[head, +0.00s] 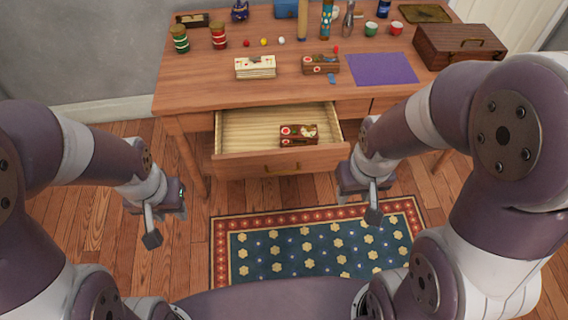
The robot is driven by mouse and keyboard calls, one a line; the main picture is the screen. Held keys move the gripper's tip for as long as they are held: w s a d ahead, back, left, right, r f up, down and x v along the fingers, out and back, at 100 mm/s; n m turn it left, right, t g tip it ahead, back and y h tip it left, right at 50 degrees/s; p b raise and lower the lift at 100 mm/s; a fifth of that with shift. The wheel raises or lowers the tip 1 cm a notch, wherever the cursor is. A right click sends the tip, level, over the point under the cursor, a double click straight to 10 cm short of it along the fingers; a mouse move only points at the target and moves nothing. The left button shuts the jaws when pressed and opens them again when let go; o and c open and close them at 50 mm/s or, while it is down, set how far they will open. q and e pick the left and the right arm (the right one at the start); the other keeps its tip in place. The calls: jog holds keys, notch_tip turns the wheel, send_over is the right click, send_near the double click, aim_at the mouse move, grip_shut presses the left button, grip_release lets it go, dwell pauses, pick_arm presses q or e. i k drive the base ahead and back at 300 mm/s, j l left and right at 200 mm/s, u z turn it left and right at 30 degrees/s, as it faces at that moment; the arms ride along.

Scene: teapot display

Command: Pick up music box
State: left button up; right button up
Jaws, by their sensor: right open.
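A small brown box with red and white decoration (299,134) lies in the open drawer (245,130), toward its right front. A similar brown decorated box (320,65) stands on the desk top above the drawer. I cannot tell for certain which of these is the music box. My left gripper (158,217) hangs empty to the left of the drawer, over the floor; its jaw opening is not clear. My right gripper (366,200) is open and empty, in front and to the right of the drawer. Neither gripper touches a box.
The wooden desk (200,85) also bears a cream decorated box (255,67), a purple mat (382,69), a wooden chest (455,45), striped jars (180,39) and several small items along the back. A patterned rug (310,245) lies on the floor before the drawer.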

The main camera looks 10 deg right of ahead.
aim_at(303, 137)
jog(key=i+l+z, duration=0.25)
jog(key=i, duration=0.45)
jog(key=i+l+z, duration=0.1)
jog(key=i+z, duration=0.2)
jog(key=i, duration=0.45)
